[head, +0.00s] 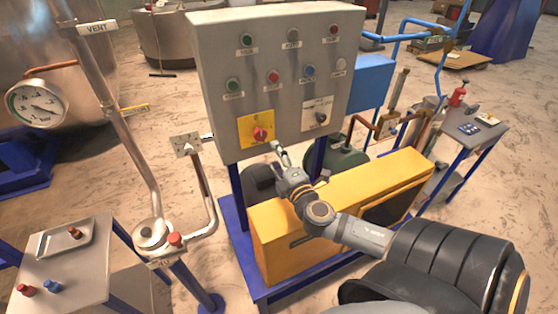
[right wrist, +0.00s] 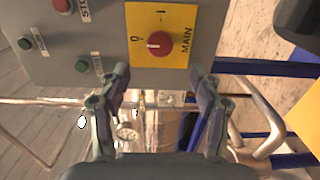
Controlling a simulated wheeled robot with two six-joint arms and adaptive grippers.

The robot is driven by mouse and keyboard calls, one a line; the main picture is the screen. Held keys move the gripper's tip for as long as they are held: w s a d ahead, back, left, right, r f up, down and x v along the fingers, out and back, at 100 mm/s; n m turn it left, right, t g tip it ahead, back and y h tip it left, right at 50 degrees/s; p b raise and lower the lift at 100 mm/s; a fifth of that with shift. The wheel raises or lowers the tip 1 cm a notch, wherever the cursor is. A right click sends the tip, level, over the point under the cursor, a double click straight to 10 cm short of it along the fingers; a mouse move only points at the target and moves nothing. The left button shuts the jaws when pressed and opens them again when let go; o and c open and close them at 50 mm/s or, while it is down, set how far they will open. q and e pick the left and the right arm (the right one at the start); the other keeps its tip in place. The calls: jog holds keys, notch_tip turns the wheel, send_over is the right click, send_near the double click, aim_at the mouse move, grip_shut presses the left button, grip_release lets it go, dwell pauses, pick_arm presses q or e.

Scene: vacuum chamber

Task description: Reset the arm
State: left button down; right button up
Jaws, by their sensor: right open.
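My right arm comes in from the lower right of the head view. Its right gripper (head: 281,152) is just below and in front of the grey control panel (head: 225,60). In the right wrist view the gripper (right wrist: 160,76) is open, with nothing between its fingers. The red MAIN knob (right wrist: 159,44) on its yellow plate (right wrist: 178,15) lies beyond the fingertips, apart from them. In the head view the red knob (head: 260,134) is just left of the gripper. My left gripper is not in view.
A yellow cabinet (head: 340,200) stands below the panel, under my right arm. A pipe with a VENT label (head: 97,27) and a gauge (head: 36,103) are at left. A small table (head: 75,270) is at lower left. A side table (head: 470,130) stands at right.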

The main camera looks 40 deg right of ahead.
jog(key=shift+s+a, duration=0.25)
jog(key=shift+s, duration=0.45)
jog(key=shift+d+f, duration=0.1)
